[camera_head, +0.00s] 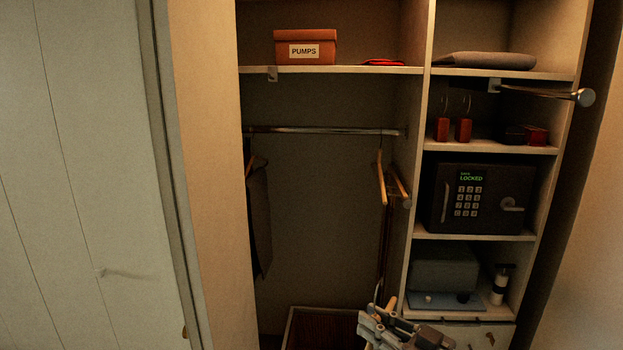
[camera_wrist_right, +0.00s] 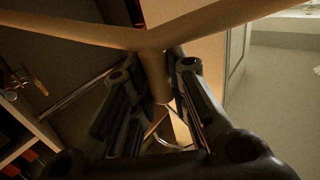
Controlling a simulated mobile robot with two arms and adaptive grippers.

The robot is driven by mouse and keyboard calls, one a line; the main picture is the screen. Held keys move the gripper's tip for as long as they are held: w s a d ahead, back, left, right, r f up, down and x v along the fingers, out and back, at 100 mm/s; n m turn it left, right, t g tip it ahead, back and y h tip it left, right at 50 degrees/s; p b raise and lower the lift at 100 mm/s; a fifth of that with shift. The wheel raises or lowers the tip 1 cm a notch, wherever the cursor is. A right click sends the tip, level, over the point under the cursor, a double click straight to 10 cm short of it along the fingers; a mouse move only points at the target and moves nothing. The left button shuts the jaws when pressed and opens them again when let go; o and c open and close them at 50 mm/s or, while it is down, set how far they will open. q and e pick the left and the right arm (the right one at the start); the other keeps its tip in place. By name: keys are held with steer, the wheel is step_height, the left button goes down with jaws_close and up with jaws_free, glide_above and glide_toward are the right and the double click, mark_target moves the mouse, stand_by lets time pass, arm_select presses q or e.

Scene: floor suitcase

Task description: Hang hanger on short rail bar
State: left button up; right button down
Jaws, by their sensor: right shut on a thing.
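My right gripper (camera_head: 392,322) is low at the bottom of the head view, in front of the closet. It is shut on a wooden hanger (camera_wrist_right: 150,38). In the right wrist view the hanger's arms spread left and right from its neck, which lies between my fingers (camera_wrist_right: 158,98). In the head view the held hanger shows only as a small wooden piece with a thin hook, partly hidden by the gripper. The short rail bar (camera_head: 540,92) is metal with a round end knob and juts out below the upper right shelf, well above my gripper. My left gripper is not in view.
A long rail (camera_head: 320,130) carries a dark garment (camera_head: 259,220) at left and wooden hangers (camera_head: 382,180) at right. Right shelves hold a folded cloth (camera_head: 485,60), red objects (camera_head: 463,130) and a safe (camera_head: 478,197). A PUMPS box (camera_head: 305,47) sits on the top left shelf.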

arm_select(q)
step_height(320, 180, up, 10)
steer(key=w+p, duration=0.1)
steer(key=p, duration=0.7)
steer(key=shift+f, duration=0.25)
arm_select(e)
steer(key=w+a+r+t+h, duration=0.1)
steer(key=w+a+r, duration=0.5)
steer(key=r, duration=0.4)
steer(key=w+a+r+m+t+h, duration=0.1)
steer(key=w+a+r, duration=0.5)
steer(key=r, duration=0.4)
steer(key=shift+a+r+m, duration=0.15)
steer(key=shift+m, duration=0.15)
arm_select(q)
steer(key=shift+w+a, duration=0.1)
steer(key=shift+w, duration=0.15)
arm_select(e)
steer(key=shift+w, duration=0.1)
